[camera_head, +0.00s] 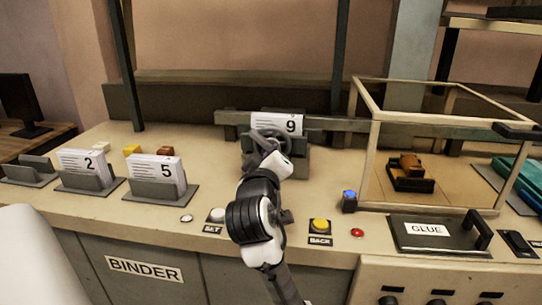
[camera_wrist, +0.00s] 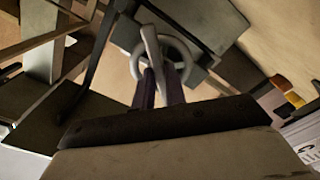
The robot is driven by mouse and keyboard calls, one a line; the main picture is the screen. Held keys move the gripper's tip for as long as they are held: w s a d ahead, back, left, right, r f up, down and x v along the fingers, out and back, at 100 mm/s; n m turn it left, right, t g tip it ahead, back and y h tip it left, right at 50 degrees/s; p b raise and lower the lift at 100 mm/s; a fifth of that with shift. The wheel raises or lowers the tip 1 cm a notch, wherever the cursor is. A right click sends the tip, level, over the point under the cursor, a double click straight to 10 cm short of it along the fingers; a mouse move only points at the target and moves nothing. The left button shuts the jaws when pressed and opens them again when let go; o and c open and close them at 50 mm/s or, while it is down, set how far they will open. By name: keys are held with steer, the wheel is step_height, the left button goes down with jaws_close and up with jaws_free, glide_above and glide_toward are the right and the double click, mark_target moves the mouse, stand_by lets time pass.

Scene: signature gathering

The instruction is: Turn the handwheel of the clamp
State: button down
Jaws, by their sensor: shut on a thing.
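The clamp (camera_head: 301,165) is a dark grey block on the BINDER counter, below a card stack marked 9 (camera_head: 278,122). Its grey handwheel (camera_head: 256,135) faces me, partly hidden by my wrist in the head view. In the wrist view the handwheel (camera_wrist: 189,57) is a round rim with a bar across it. My gripper (camera_head: 270,150) is at the handwheel. In the wrist view my two gripper fingers (camera_wrist: 158,74) are close together on the wheel's bar. The exact contact at the fingertips is hard to see.
Card holders marked 2 (camera_head: 88,184) and 5 (camera_head: 151,194) stand at left. The SET button (camera_head: 216,215) and yellow BACK button (camera_head: 320,225) lie in front. A glass-like framed case (camera_head: 374,150) and GLUE pad (camera_head: 402,240) are at right.

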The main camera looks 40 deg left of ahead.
steer(key=c, duration=1.4)
jaws_free()
steer(key=shift+w, duration=0.1)
steer(key=shift+c, duration=0.2)
steer(key=b+v, duration=0.9)
steer(key=v, duration=0.5)
